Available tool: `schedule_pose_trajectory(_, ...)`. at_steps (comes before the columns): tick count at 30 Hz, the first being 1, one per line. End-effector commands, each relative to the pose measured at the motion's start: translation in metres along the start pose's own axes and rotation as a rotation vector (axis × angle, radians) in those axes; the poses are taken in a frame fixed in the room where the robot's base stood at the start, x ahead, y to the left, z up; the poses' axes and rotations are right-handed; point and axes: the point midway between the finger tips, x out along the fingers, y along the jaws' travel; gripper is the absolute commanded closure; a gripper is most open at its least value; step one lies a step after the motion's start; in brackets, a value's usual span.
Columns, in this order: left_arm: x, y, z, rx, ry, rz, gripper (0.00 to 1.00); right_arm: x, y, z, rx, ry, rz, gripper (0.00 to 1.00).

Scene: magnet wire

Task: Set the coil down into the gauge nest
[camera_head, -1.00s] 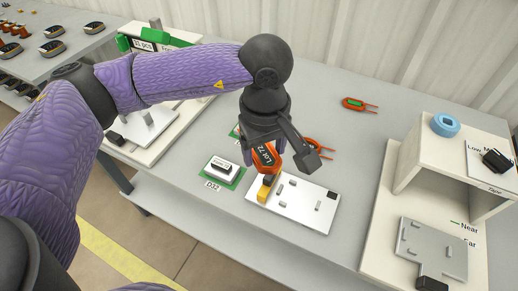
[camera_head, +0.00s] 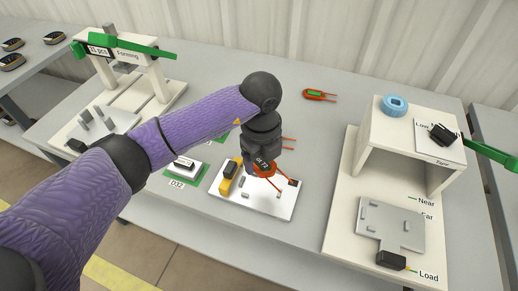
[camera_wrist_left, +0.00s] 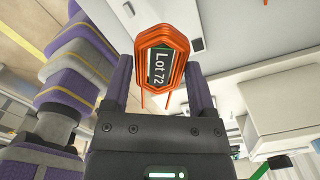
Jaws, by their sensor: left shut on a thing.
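The orange wire coil with a dark "Lot 72" label (camera_head: 264,167) is held in my left gripper (camera_head: 260,162). In the left wrist view the coil (camera_wrist_left: 163,57) sits between the two fingers (camera_wrist_left: 160,88), its two wire legs pointing back toward the palm. In the head view the coil is over a white plate (camera_head: 262,207) with small grey pegs and a yellow block (camera_head: 225,185) at its left end. That plate looks like the gauge nest. The coil and gripper hide part of it; I cannot tell whether the coil touches it. My right gripper is not in view.
A green card marked D32 (camera_head: 180,182) lies left of the plate. Another orange coil (camera_head: 318,95) lies at the back. A white stand (camera_head: 352,150) on the right carries a blue ring (camera_head: 395,105); a grey pegged plate (camera_head: 377,215) lies below. The forming press stands back left.

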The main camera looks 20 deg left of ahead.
Motion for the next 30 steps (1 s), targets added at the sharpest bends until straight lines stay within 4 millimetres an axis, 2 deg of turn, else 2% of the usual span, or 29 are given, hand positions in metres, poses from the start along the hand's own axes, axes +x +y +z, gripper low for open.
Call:
schedule_pose_trajectory(3, 0.010, 0.000, -0.001, -0.291, 0.003, 0.009, 0.93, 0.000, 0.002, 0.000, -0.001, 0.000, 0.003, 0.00)
schedule_pose_trajectory(8, 0.017, 0.001, 0.000, -0.492, 0.001, 0.013, 0.93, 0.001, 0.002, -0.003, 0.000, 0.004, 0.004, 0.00)
schedule_pose_trajectory(14, 0.029, 0.001, 0.000, -0.513, 0.001, 0.015, 0.93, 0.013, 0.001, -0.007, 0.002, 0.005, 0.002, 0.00)
schedule_pose_trajectory(24, 0.073, 0.002, 0.000, -0.510, 0.000, 0.018, 0.93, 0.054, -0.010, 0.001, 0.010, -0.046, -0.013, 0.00)
schedule_pose_trajectory(30, 0.078, 0.002, 0.000, -0.509, -0.001, 0.014, 0.93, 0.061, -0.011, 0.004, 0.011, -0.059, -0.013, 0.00)
